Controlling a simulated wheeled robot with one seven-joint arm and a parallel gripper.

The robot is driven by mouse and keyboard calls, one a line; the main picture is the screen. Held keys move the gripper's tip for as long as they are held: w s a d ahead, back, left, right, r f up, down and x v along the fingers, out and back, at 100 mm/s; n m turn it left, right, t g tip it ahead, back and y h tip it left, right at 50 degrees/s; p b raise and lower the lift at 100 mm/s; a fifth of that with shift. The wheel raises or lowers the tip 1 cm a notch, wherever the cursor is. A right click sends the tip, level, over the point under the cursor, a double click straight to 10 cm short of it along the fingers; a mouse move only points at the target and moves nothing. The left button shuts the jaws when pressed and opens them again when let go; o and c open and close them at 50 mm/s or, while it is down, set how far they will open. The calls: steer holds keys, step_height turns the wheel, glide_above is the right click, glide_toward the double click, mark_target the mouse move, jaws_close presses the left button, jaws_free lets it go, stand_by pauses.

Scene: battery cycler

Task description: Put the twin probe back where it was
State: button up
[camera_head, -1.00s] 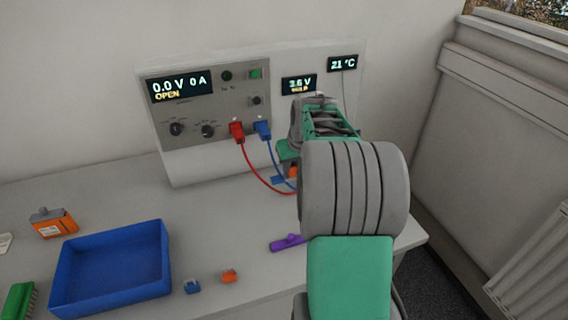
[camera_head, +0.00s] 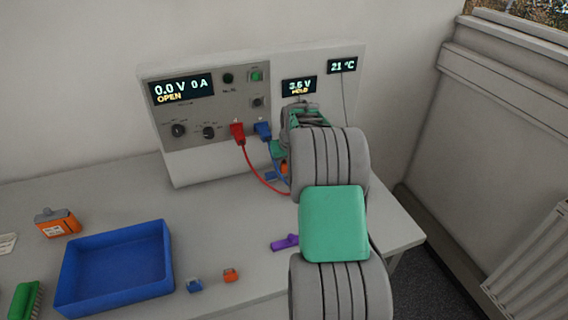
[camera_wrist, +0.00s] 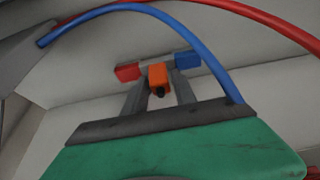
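In the wrist view an orange block with a dark round end (camera_wrist: 158,77) sits between the two fingers of my gripper (camera_wrist: 158,88). I take it for the twin probe; its tips are not clear. The fingers close on its sides. A red block (camera_wrist: 127,72) and a blue block (camera_wrist: 187,60) lie just beyond, one on each side. In the head view my gripper (camera_head: 279,158) is low in front of the right part of the panel, under the 3.6 V display (camera_head: 299,86). My arm hides most of it there, and only a bit of orange shows.
The cycler panel (camera_head: 222,150) has a red plug (camera_head: 238,133) and a blue plug (camera_head: 262,130) with cables; the cables arch close over my gripper. A blue tray (camera_head: 118,285), an orange battery (camera_head: 57,222), small clips and a purple piece (camera_head: 285,242) lie on the bench.

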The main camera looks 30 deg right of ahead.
steer(key=shift+o, duration=1.2)
steer(key=shift+s+r, duration=0.1)
steer(key=shift+r, duration=0.5)
steer(key=a+b+v, duration=0.1)
steer(key=b+v, duration=0.1)
steer(key=v, duration=0.9)
steer(key=s+a+r+n, duration=0.1)
steer(key=s+a, duration=0.3)
steer(key=a, duration=0.4)
steer(key=s+a+n, duration=0.1)
steer(key=s+a, duration=0.2)
steer(key=a, duration=0.6)
steer(key=s+a+f, duration=0.2)
steer(key=s+a, duration=0.3)
steer(key=s, duration=0.1)
steer(key=s+a+f+n+y, duration=0.1)
steer(key=s+a+f, duration=0.1)
steer(key=s+a, duration=0.2)
steer(key=s, duration=0.3)
steer(key=shift+s+a+f+g, duration=0.35)
steer(key=shift+a+f+g, duration=0.05)
